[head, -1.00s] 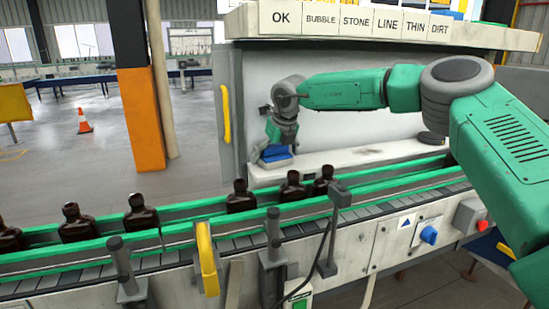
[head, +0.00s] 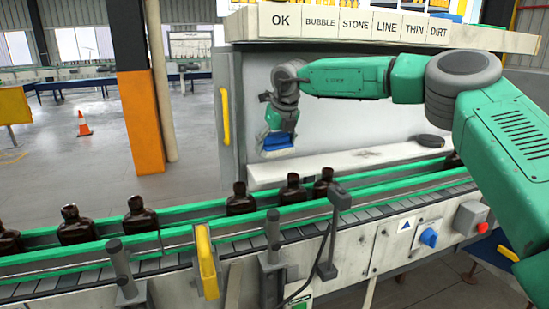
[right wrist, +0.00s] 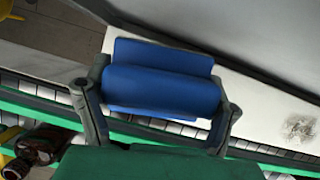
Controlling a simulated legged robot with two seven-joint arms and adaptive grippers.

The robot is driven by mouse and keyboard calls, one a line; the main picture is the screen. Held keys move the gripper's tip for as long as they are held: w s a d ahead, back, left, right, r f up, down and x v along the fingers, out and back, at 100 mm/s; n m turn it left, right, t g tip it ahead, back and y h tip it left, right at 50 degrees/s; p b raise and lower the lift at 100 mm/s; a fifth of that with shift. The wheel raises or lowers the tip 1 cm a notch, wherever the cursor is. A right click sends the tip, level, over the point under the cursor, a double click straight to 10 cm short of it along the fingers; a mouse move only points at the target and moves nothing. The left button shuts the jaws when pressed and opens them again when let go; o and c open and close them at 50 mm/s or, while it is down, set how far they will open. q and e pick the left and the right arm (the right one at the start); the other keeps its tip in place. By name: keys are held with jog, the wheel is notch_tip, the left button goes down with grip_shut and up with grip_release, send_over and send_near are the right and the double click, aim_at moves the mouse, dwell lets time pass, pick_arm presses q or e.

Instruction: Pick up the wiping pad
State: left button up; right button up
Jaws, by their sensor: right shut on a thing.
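The wiping pad (head: 277,141) is a blue block with a paler underside, held in the air above the white ledge in the head view. In the right wrist view the blue pad (right wrist: 160,85) sits between the two grey fingers and spans the gap. My right gripper (head: 280,128) is shut on the pad, and its fingers also show in the right wrist view (right wrist: 157,105). The pad is clear of the ledge and a little tilted in the head view. My left gripper is not in view.
The white ledge (head: 350,160) below the pad bears a dark round disc (head: 430,140) at its right. In front runs the green-railed conveyor (head: 180,238) with several amber bottles (head: 240,200). A labelled shelf (head: 400,28) overhangs above. A yellow handle (head: 226,115) is at the left.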

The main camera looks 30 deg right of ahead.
aim_at(276, 133)
notch_tip(276, 133, up, 3)
jog(key=shift+s+a, duration=0.1)
jog(key=shift+s, duration=0.05)
jog(key=s+a+b, duration=0.1)
jog(key=s+a, duration=0.1)
jog(key=s, duration=0.7)
jog(key=s+a+b, duration=0.2)
jog(key=s, duration=0.7)
jog(key=shift+s+a, duration=0.25)
jog(key=shift+s, duration=0.15)
